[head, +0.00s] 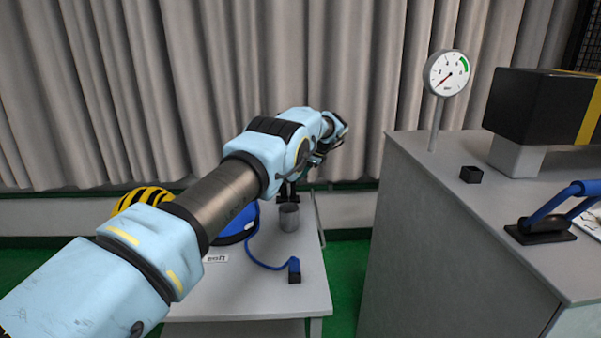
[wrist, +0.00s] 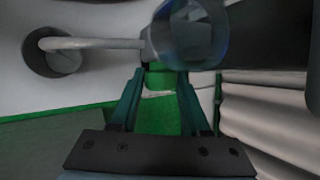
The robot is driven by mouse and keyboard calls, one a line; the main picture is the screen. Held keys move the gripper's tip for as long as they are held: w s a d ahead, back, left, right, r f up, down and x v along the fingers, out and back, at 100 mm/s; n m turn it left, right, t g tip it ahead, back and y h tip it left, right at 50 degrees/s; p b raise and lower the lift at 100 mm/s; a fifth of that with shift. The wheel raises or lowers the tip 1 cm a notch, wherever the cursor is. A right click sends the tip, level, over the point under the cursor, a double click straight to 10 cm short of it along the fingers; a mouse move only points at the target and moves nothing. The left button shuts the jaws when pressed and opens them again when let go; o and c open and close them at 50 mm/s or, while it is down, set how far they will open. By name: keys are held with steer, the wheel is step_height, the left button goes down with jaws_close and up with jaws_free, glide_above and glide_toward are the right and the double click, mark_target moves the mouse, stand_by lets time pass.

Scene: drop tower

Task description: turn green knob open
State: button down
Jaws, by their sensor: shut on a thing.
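In the wrist view my gripper (wrist: 166,72) has its two dark green fingers slightly apart. It is shut on what appears to be the green knob (wrist: 161,78), a green patch between the fingertips. The knob's outline blends with the green floor behind, so its turn angle cannot be told. A dark, bluish round part (wrist: 190,30) sits just beyond the fingertips and hides what is behind it. In the head view my gripper (head: 338,131) is at the arm's far end, left of the grey cabinet, and the knob is not discernible there.
A grey pipe (wrist: 95,44) runs from a round flange at left. A gauge (head: 447,73) stands on the grey cabinet (head: 440,205), beside a black block (head: 471,174) and a blue lever (head: 550,210).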

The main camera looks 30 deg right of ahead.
steer(key=shift+w+r, duration=0.1)
steer(key=shift+c, duration=2)
jaws_free()
steer(key=b+v, duration=0.3)
steer(key=v, duration=0.7)
steer(key=shift+s+r+b, duration=0.25)
steer(key=shift+s+b, duration=0.05)
steer(key=shift+d, duration=0.1)
